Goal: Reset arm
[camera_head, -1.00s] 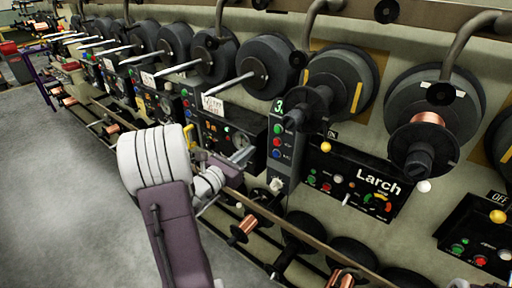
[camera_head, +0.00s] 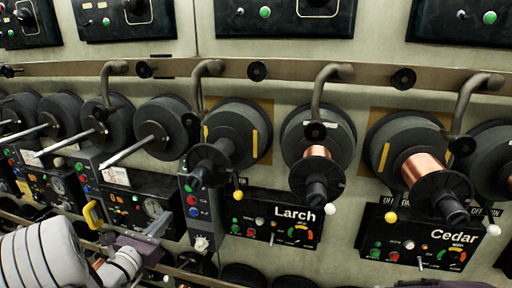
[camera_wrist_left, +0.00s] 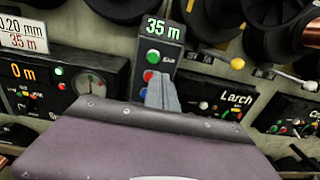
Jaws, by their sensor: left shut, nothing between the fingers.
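My left arm (camera_head: 45,255) comes in at the lower left of the head view, with its white and purple links bent. My left gripper (camera_head: 160,224) is shut and empty in front of the lower machine panels. In the left wrist view the closed grey fingers (camera_wrist_left: 162,92) stand up in front of the control box (camera_wrist_left: 160,60) with the "35 m" display, overlapping its buttons. I cannot tell whether they touch it. My right gripper is not in view.
The Larch panel (camera_head: 275,218) and the Cedar panel (camera_head: 425,240) are to the right of the gripper. Spools, including a copper-wound spool (camera_head: 317,168), stick out from the wall above them. A yellow handle (camera_head: 93,214) is close to my left arm.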

